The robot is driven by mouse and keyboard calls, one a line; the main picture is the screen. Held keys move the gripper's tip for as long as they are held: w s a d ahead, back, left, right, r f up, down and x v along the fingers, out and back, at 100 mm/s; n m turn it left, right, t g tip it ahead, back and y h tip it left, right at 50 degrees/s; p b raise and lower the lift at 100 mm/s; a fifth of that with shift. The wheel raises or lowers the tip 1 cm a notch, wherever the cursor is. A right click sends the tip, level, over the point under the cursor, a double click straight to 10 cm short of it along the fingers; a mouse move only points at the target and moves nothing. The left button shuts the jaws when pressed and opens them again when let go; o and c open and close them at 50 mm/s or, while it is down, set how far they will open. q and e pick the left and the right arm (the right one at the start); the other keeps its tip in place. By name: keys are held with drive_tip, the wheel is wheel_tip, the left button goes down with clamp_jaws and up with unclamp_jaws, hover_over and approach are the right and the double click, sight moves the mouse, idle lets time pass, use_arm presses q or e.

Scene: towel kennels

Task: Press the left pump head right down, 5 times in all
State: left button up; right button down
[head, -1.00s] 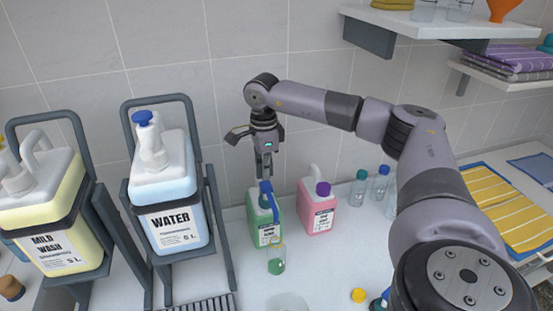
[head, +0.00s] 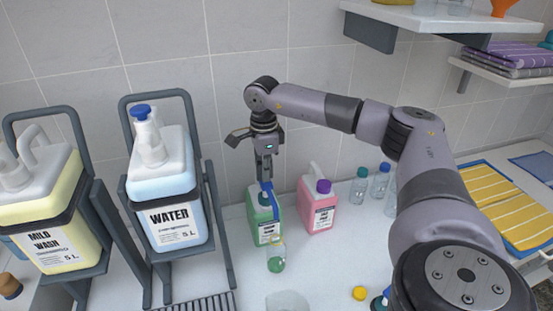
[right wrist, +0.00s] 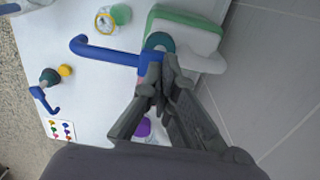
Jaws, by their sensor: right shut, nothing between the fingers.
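The left pump head (head: 271,197) is blue and sits on a green jug (head: 256,222) with a teal collar. In the right wrist view the blue pump head (right wrist: 105,50) has its spout reaching left. My right gripper (head: 264,178) is shut and empty, pointing down over the top of the pump head. Its fingertips (right wrist: 158,66) look to be at or touching the head's top; exact contact is hard to tell. A small clear container (head: 276,262) with green liquid stands below the spout. Another blue pump (right wrist: 42,94) shows in the right wrist view. My left gripper is not in view.
A pink jug (head: 318,210) with a purple cap stands right of the green one. Racked WATER (head: 172,225) and MILD WASH (head: 52,240) canisters stand left. Small capped bottles (head: 380,181) stand at the back. A yellow cap (head: 360,293) lies in front. The tiled wall is close behind.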

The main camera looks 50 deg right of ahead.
drive_tip(key=shift+f+b, duration=1)
drive_tip(key=shift+f, duration=0.8)
drive_tip(key=shift+r, duration=0.1)
drive_tip(key=shift+r+p, duration=2.05)
drive_tip(key=shift+r, duration=0.55)
drive_tip(key=shift+f, duration=0.1)
drive_tip(key=shift+f+b, duration=1.75)
drive_tip(key=shift+f, duration=0.85)
drive_tip(key=shift+r, duration=0.1)
